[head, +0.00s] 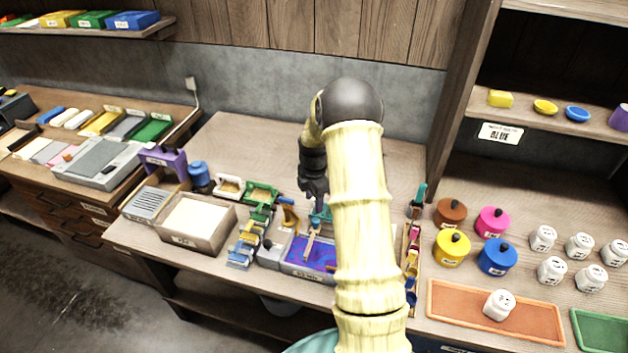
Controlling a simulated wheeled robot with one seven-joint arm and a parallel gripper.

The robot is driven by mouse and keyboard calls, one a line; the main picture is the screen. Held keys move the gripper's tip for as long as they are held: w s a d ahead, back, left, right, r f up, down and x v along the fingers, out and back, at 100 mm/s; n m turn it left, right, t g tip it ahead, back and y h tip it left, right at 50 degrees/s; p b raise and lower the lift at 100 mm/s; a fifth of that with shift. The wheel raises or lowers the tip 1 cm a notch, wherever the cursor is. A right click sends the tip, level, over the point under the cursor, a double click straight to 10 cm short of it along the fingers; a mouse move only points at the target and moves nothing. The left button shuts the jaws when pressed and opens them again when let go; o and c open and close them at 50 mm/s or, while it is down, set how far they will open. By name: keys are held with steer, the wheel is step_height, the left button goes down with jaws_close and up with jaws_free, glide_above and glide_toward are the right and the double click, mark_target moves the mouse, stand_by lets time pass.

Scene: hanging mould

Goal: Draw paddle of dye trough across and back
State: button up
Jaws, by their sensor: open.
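The dye trough (300,270) stands near the front of the middle table, a grey box with blue-purple dye inside. Its light wooden paddle (311,240) stands up from the dye at the left part of the trough, with a teal piece near its top. My gripper (318,205) is dark, points down and is just above the paddle's top. It is open; I cannot tell whether the paddle top is between the fingers. My pale yellow arm hides the right part of the trough.
A pale tray (196,222) and small coloured racks (247,240) stand left of the trough. A narrow rack (411,262) stands to the right, with coloured lidded pots (452,247) beyond.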

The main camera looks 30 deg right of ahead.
step_height(320, 180, up, 9)
steer(key=b, duration=0.1)
steer(key=shift+s+a, duration=0.1)
stand_by(0.3)
steer(key=s+a+r+m+t, duration=0.1)
steer(key=s+a+m, duration=0.7)
steer(key=s, duration=0.3)
steer(key=s+a+r+m+t, duration=0.1)
steer(key=s+a+r+m, duration=0.1)
steer(key=s+a+m, duration=0.6)
steer(key=s+m, duration=0.2)
steer(key=s, duration=0.1)
steer(key=shift+a+t, duration=0.25)
steer(key=shift+t, duration=0.05)
steer(key=shift+c, duration=0.5)
